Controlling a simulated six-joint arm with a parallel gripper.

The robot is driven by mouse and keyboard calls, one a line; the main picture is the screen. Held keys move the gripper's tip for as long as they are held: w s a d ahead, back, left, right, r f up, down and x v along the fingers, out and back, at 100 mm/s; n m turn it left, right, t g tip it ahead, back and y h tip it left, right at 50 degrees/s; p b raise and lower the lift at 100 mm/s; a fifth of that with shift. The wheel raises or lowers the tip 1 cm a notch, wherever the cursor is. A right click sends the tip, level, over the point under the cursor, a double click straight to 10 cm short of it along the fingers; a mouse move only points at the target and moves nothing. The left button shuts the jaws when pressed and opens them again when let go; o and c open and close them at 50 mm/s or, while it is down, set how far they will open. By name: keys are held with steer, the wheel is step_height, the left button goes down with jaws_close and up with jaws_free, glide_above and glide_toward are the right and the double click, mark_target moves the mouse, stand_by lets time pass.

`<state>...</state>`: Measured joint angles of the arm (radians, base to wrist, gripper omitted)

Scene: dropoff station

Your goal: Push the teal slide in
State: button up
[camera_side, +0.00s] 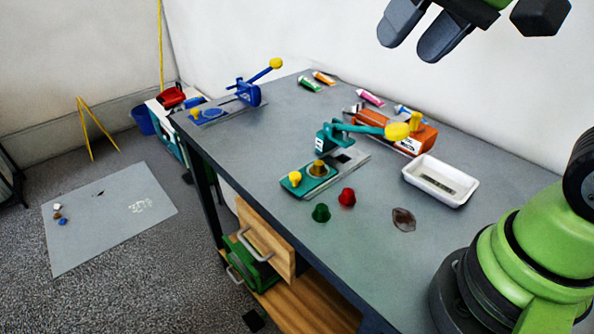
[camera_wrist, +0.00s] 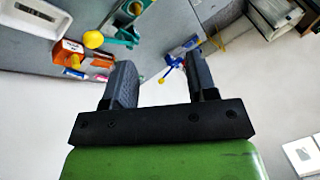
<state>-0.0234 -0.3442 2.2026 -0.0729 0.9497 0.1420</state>
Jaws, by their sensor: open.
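The teal slide (camera_side: 308,183) is a flat teal plate with a yellow knob (camera_side: 295,178) on its near left end, and a gold-brown cup-shaped piece (camera_side: 319,168) sits on it. The slide sticks out toward the front left of its grey base, clear of the teal press (camera_side: 328,137). The press has a teal lever with a large yellow knob (camera_side: 397,131), pointing right. My gripper (camera_side: 422,38) is open and empty, high above the back of the table. In the wrist view my gripper (camera_wrist: 158,62) shows two spread fingers, with the teal press (camera_wrist: 122,35) beyond them at upper left.
A blue press (camera_side: 248,92) stands at the table's far left. An orange box (camera_side: 408,138) and a white tray (camera_side: 413,178) are right of the teal press. Several tubes lie along the back.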

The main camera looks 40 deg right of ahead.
steer(key=w+f+m+g, duration=0.25)
steer(key=w+f, duration=0.35)
steer(key=w, duration=0.5)
steer(key=m+g+h, duration=0.1)
steer(key=g+h, duration=0.1)
steer(key=g, duration=0.1)
glide_toward(295, 175)
steer(key=f, duration=0.9)
steer(key=shift+d, duration=0.2)
steer(key=shift+c, duration=0.4)
